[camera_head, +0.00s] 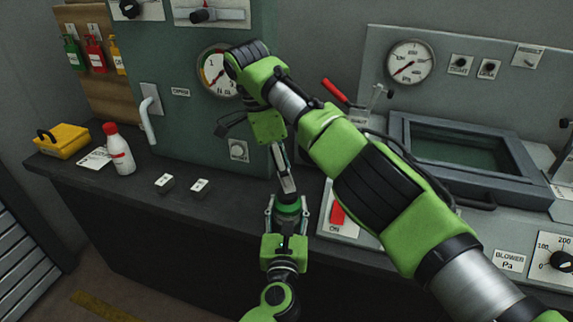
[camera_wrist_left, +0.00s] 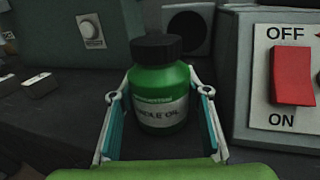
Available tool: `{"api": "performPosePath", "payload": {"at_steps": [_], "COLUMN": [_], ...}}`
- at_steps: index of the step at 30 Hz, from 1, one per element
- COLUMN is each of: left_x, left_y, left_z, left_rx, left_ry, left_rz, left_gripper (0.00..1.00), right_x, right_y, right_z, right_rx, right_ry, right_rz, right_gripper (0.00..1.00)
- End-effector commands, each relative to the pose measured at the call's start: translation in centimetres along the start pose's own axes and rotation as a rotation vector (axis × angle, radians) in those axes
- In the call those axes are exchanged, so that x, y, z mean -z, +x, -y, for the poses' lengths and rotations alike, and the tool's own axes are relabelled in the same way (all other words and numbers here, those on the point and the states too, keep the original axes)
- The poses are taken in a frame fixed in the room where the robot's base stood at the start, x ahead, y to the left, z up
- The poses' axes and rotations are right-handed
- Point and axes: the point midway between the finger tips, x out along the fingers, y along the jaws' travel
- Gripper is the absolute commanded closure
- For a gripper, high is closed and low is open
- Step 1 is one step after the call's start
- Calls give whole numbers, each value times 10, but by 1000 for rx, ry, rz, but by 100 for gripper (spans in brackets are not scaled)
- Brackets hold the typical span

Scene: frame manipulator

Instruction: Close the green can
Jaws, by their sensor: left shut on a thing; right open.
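The green can (camera_head: 288,209) stands upright near the front edge of the dark counter. In the left wrist view the can (camera_wrist_left: 163,98) has a pale label and a black cap (camera_wrist_left: 157,47) on its top; I cannot tell how tightly the cap sits. My left gripper (camera_head: 287,217) comes from below and is shut on the can. Its fingers (camera_wrist_left: 163,120) lie on both sides of the can's body. My right gripper (camera_head: 284,172) is open and points down just above the can. It partly hides the can's top in the head view.
A red switch (camera_head: 337,215) on a panel is just right of the can. A white bottle with a red cap (camera_head: 120,155), a yellow box (camera_head: 62,141) and two small labelled blocks (camera_head: 182,185) are to the left. A grey framed hatch (camera_head: 465,155) is at the right.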

Motion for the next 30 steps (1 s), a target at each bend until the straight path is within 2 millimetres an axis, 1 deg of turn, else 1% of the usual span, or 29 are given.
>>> {"api": "performPosePath", "payload": {"at_steps": [14, 30], "left_x": [1, 1], "left_y": [0, 0], "left_z": [0, 0], "left_rx": [0, 0], "left_ry": [1, 1], "left_rz": [-1, -1], "left_gripper": [100, 100], "right_x": [6, 10], "right_y": [-13, -23], "right_z": [9, 10], "right_rx": [72, 187], "right_ry": [-881, -1925], "right_rz": [47, 37], "right_gripper": [52, 52]}}
